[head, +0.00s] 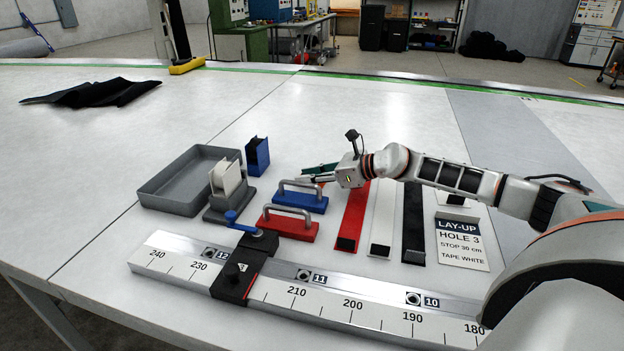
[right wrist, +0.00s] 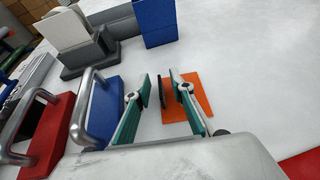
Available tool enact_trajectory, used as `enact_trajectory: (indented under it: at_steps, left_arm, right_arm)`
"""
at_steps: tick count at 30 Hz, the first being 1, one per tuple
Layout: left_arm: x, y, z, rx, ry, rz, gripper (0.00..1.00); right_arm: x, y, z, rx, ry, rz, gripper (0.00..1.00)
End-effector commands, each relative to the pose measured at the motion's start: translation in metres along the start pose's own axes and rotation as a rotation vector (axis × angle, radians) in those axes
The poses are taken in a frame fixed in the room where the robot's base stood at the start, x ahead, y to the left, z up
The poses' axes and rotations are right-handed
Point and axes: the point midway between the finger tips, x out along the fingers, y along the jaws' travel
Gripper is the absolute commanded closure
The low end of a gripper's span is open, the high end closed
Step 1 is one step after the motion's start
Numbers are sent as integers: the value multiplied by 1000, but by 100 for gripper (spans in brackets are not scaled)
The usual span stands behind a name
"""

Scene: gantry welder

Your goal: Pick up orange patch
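The orange patch (right wrist: 202,94) lies flat on the white table in the right wrist view, under and beside my right gripper's fingers. My right gripper (right wrist: 165,88) is open, with its teal fingers apart and pointing over the patch; the right finger covers part of it. A dark upright piece shows between the fingers; I cannot tell what it belongs to. In the head view my right gripper (head: 318,173) is low over the table behind the blue handled block, and it mostly hides the patch. Whether the fingers touch the patch I cannot tell. My left gripper is out of view.
A blue handled block (head: 300,199) and a red one (head: 290,226) stand close left of my gripper. A tape dispenser (head: 228,190), blue holder (head: 257,155) and grey tray (head: 165,202) are further left. Red (head: 354,212), white and black strips lie right.

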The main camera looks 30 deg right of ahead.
Motion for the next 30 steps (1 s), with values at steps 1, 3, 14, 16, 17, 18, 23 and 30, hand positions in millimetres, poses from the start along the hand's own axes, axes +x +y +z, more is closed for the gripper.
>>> enact_trajectory:
  at_steps: [1, 3, 14, 16, 17, 18, 23, 30]
  left_arm:
    - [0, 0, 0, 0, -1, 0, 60]
    - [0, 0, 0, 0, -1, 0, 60]
    - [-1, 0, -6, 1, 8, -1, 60]
    - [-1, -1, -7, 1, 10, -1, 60]
    - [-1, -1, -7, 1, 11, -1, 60]
    - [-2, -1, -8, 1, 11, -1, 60]
    - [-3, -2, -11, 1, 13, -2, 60]
    - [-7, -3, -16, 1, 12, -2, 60]
  right_arm:
    - [0, 0, 0, 0, 0, 0, 85]
    - [0, 0, 0, 0, 0, 0, 100]
    - [-1, 0, 0, 0, 0, 0, 100]
    - [-1, 0, 2, 0, -1, 0, 100]
    - [-2, 0, 3, 0, -1, 0, 100]
    - [-2, 0, 5, 0, -1, 0, 100]
    - [-9, -1, 21, -3, -3, -1, 100]
    - [-29, -1, 71, -6, -6, -2, 100]
